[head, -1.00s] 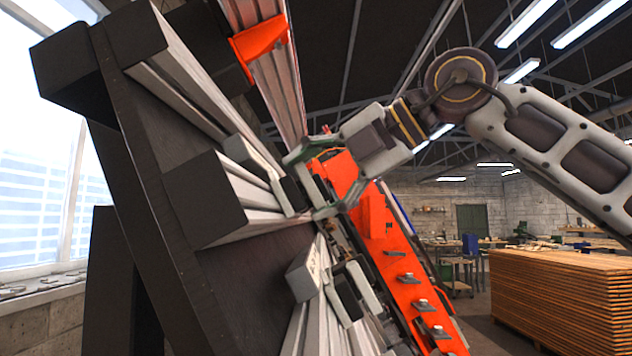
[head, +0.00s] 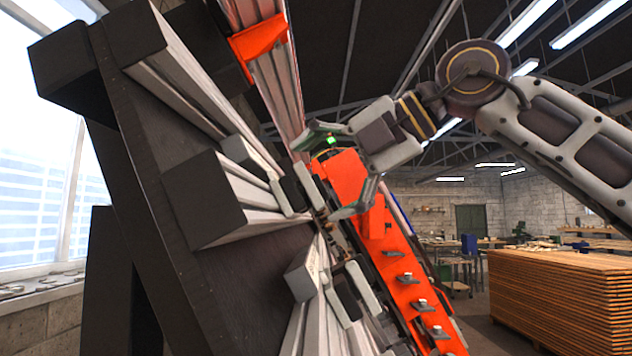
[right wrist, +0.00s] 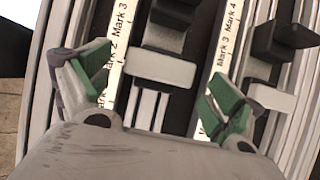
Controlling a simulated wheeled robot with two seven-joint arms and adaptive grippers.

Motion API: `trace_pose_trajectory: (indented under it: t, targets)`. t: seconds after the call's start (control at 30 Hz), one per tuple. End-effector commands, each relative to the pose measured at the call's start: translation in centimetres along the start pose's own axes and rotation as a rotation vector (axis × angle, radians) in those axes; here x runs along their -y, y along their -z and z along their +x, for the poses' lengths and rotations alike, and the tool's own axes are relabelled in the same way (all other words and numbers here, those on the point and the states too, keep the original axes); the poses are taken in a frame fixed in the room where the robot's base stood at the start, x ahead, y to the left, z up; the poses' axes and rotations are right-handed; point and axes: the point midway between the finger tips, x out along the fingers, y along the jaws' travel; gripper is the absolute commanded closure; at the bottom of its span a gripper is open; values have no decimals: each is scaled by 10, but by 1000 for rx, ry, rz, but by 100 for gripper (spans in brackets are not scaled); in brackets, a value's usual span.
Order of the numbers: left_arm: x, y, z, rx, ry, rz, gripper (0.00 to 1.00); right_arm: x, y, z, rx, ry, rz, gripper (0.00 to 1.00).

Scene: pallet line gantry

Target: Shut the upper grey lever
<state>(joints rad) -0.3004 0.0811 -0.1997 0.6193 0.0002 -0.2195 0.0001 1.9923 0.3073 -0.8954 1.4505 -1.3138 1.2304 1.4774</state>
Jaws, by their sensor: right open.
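The upper grey lever, as far as I can tell, is the pale plate (head: 311,184) beside a dark block on the upper rails in the head view. A second, similar pale lever (head: 364,287) sits lower. My right gripper (head: 328,176) is open and empty, its fingers apart just right of the upper lever. In the right wrist view, a pale grey bar (right wrist: 163,68) with a black block above it lies between the open green-padded fingers (right wrist: 158,78). Another pale bar (right wrist: 269,96) with a black block is at the right. Contact is not clear. My left gripper is out of view.
A dark frame (head: 150,200) with pale rails fills the left. Orange panels (head: 385,255) with several small fittings stand close beyond the gripper. Label strips (right wrist: 222,62) run along the rails. Stacked boards (head: 560,295) stand at the right, with open space above them.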

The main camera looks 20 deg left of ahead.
Motion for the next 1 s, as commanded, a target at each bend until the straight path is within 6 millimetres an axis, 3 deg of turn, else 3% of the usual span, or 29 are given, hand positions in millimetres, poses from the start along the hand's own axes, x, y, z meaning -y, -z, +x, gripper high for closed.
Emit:
trace_pose_trajectory:
  t: [0.6, 1.0]
  targets:
    - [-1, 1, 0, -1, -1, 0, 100, 0, 0, -86, 2, -1, 0, 7]
    - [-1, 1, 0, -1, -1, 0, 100, 0, 0, -105, 0, 0, 1, 7]
